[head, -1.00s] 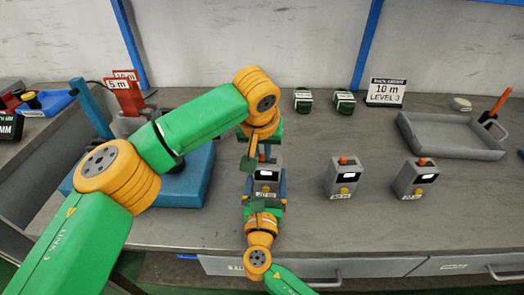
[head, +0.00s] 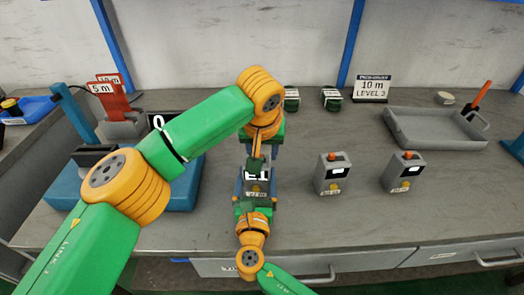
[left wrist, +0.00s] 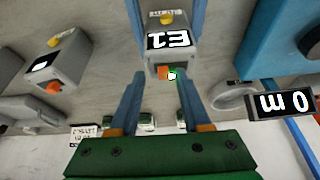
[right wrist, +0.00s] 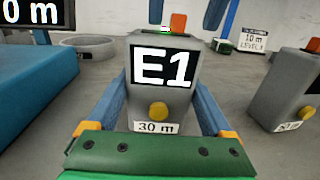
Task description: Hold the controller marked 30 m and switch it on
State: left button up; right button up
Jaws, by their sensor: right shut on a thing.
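The grey controller marked 30 m (right wrist: 185,105) stands upright between the fingers of my right gripper (right wrist: 160,98), which is shut on its sides. Its black screen reads E1, with a yellow button below. In the left wrist view, this controller (left wrist: 180,55) shows an orange switch (left wrist: 163,72) and a green light on top. My left gripper (left wrist: 160,90) comes from above; its fingers are apart and empty, close to the switch. Contact is unclear. In the head view, my left gripper (head: 255,163) partly hides the controller (head: 257,190).
A blue machine (head: 180,192) with a 0 m display is at left. A grey tray (head: 435,145), a 10 m LEVEL 3 sign (head: 372,88) and green coils (head: 332,99) are behind.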

pick_arm(q)
jog(key=v, duration=1.2)
pick_arm(e)
jog(key=o, duration=1.1)
jog(key=shift+s, duration=0.1)
